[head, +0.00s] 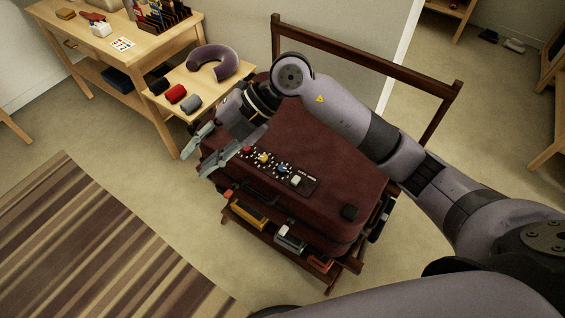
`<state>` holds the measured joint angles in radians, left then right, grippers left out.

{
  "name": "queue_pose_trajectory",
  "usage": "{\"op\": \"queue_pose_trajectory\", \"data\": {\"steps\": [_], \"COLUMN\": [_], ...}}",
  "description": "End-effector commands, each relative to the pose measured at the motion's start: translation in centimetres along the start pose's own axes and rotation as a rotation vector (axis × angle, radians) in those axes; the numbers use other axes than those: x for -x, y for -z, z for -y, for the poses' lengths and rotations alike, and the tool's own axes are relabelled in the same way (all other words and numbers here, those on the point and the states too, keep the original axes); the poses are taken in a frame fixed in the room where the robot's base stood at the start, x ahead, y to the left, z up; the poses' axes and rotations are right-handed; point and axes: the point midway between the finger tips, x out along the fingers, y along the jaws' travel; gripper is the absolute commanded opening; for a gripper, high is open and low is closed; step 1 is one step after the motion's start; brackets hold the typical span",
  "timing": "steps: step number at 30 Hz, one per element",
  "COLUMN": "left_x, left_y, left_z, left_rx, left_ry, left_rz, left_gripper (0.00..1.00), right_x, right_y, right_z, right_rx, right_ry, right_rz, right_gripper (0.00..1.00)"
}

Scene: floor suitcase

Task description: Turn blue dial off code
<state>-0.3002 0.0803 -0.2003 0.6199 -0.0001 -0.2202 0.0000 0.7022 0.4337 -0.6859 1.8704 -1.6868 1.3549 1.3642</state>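A maroon suitcase (320,140) lies flat on a dark wooden rack. A black panel on its near side carries a row of coloured dials with white marks around them. The blue dial (283,169) sits between the yellow dial (263,158) and the white dial (296,181). The red dial (246,149) is at the left end. The dial settings are too small to read. My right gripper (197,163) is open and empty, its fingers spread at the suitcase's left end, left of the red dial. One finger passes close to the panel's left end. My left gripper is out of view.
The rack's tall back rail (370,62) stands behind the suitcase. Yellow, white and red-orange items show below its front edge. A wooden table with a neck pillow (212,62) and rolled items stands at back left. A striped rug (85,240) covers clear floor at left.

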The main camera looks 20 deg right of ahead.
Motion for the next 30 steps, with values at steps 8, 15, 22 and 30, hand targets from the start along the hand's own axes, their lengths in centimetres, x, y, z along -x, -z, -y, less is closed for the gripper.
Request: {"op": "queue_pose_trajectory", "data": {"steps": [8, 15, 22, 30], "left_x": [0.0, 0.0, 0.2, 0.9], "left_y": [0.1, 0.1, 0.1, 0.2], "left_z": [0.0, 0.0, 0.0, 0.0], "left_rx": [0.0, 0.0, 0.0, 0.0], "left_ry": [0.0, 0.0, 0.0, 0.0], "left_rz": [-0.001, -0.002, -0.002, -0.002], "left_gripper": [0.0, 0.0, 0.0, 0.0], "right_x": [9.8, 13.3, 11.1, 7.4], "right_y": [-8.8, -10.2, -11.4, -13.5], "right_z": [8.2, 10.0, 12.4, 16.5], "right_rx": [-0.236, -0.333, -0.333, -0.332], "right_ry": [0.593, 0.718, 0.719, 0.719], "right_rz": [0.439, 0.568, 0.562, 0.56], "right_gripper": [0.29, 0.29, 0.29, 0.29]}}
